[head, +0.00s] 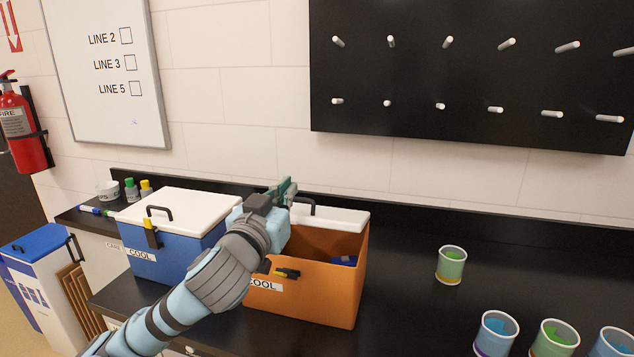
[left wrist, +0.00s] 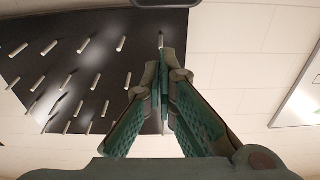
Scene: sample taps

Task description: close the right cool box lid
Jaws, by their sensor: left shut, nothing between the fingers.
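The right cool box (head: 310,295) is orange and stands on the black counter. Its white lid (head: 340,219) is open toward the back, with a dark handle on it, and the inside of the box shows. Something blue (head: 345,261) lies inside. My left gripper (head: 288,186) is shut and empty, above the left end of the orange box near the lid; I cannot tell whether it touches the lid. My arm hides the left part of the box and lid. In the left wrist view the shut fingers (left wrist: 162,75) point up toward the wall. My right gripper is out of view.
A blue cool box (head: 170,258) with its white lid down stands left of the orange one. Several cups, including a green one (head: 450,266), stand on the counter (head: 410,300) to the right. A black peg board (head: 470,75) hangs on the wall behind.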

